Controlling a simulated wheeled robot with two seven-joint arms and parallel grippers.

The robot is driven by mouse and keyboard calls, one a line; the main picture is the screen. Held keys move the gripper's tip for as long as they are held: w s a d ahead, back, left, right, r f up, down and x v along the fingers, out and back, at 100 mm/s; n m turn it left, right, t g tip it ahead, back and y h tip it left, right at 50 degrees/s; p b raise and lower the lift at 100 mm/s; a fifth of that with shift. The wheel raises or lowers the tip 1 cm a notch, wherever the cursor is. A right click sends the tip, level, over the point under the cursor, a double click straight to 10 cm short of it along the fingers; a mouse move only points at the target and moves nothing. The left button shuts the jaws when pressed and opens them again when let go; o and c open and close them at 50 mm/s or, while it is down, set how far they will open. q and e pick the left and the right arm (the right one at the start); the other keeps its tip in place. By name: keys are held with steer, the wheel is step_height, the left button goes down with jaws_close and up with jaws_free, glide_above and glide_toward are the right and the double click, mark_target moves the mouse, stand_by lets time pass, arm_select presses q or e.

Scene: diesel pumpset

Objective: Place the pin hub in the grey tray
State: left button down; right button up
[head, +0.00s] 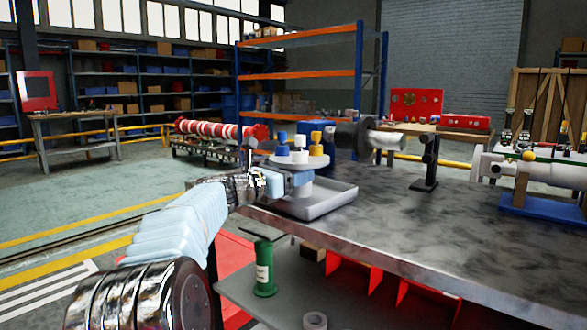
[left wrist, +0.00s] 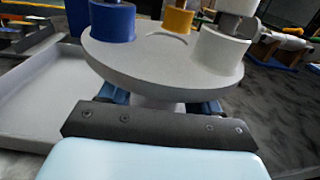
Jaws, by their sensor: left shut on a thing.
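The pin hub (head: 291,161) is a pale round disc on a thick stem, with blue, white and yellow capped pins standing on top. My left gripper (head: 288,182) is shut on its stem below the disc. In the left wrist view the disc of the pin hub (left wrist: 165,62) is close and roughly level, and my left gripper's fingers (left wrist: 158,104) sit on both sides of the stem. The grey tray (head: 320,207) is on the table's near left corner, behind and below the hub in the head view. The stem's lower end against the tray is unclear. My right gripper is out of view.
A dark cylinder part (head: 352,139) with a pale shaft is right of the hub, near a black stand (head: 428,165). A pump assembly (head: 530,170) is at the far right. The middle of the metal table (head: 400,215) is clear. A green bottle-like item (head: 264,268) stands on the lower shelf.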

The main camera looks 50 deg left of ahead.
arm_select(q)
steer(key=shift+d+f, duration=0.1)
steer(key=shift+f, duration=0.65)
steer(key=c, duration=0.7)
jaws_free()
steer(key=shift+f, duration=0.35)
steer(key=o, duration=0.5)
steer(key=shift+r, duration=0.1)
steer(key=shift+s+r, duration=0.1)
steer(key=shift+r, duration=0.1)
steer(key=s, duration=0.4)
steer(key=s+d, duration=0.1)
steer(key=s, duration=0.6)
steer(key=shift+s+d+f+b, duration=0.1)
steer(key=shift+s+d+b, duration=0.2)
steer(key=shift+s+d, duration=0.1)
